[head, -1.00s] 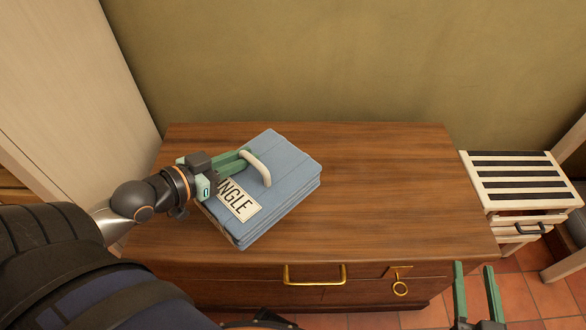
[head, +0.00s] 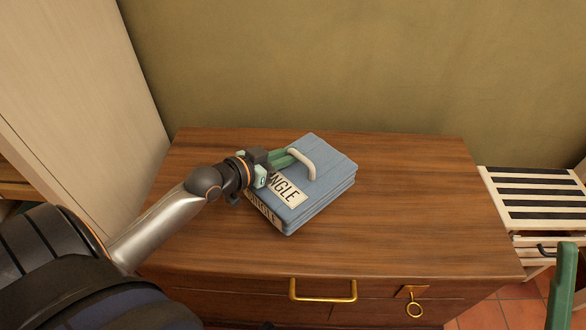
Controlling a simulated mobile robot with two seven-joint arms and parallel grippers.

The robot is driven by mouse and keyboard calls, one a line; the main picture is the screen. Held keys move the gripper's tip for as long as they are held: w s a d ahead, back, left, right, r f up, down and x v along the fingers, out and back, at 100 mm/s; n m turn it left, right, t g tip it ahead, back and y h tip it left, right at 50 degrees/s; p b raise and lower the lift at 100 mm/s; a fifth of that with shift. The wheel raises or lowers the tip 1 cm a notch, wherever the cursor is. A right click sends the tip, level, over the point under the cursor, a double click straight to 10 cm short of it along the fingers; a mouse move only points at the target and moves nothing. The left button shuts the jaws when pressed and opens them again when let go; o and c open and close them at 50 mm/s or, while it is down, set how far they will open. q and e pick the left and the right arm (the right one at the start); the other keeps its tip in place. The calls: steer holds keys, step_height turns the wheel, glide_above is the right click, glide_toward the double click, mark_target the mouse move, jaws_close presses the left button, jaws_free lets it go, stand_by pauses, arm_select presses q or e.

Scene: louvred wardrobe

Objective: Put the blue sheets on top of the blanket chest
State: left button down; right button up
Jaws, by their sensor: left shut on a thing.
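The blue sheets (head: 325,168) are a folded blue bundle with a white label and a pale loop handle on top. They are on or just above the wooden top of the blanket chest (head: 420,195); I cannot tell if they touch it. My left gripper (head: 302,160) is shut on the pale handle of the sheets, its green fingers reaching in from the left. Of my right gripper, only a green finger (head: 563,290) shows at the lower right edge, so its opening is hidden.
The chest front has a brass handle (head: 323,291) and a brass ring (head: 414,310). A slatted white rack (head: 535,198) stands to the right of the chest. A pale panel (head: 80,110) rises at the left. The right half of the chest top is clear.

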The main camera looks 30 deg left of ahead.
mark_target(292, 166)
arm_select(q)
steer(key=shift+w+f, duration=0.35)
steer(key=shift+w, duration=0.05)
steer(key=f+b, duration=0.1)
steer(key=f, duration=0.1)
steer(key=f+b, duration=0.1)
steer(key=f, duration=0.1)
steer(key=shift+w+b, duration=0.3)
steer(key=shift+b, duration=0.05)
steer(key=shift+r, duration=0.15)
arm_select(e)
step_height(292, 166, down, 3)
steer(key=shift+w+f+m, duration=0.1)
steer(key=shift+w+m, duration=0.05)
steer(key=shift+m, duration=0.25)
arm_select(q)
steer(key=c, duration=1.3)
jaws_free()
steer(key=shift+f, duration=0.25)
steer(key=o, duration=0.5)
steer(key=shift+c, duration=0.2)
steer(key=shift+s+r, duration=0.1)
steer(key=shift+r, duration=0.05)
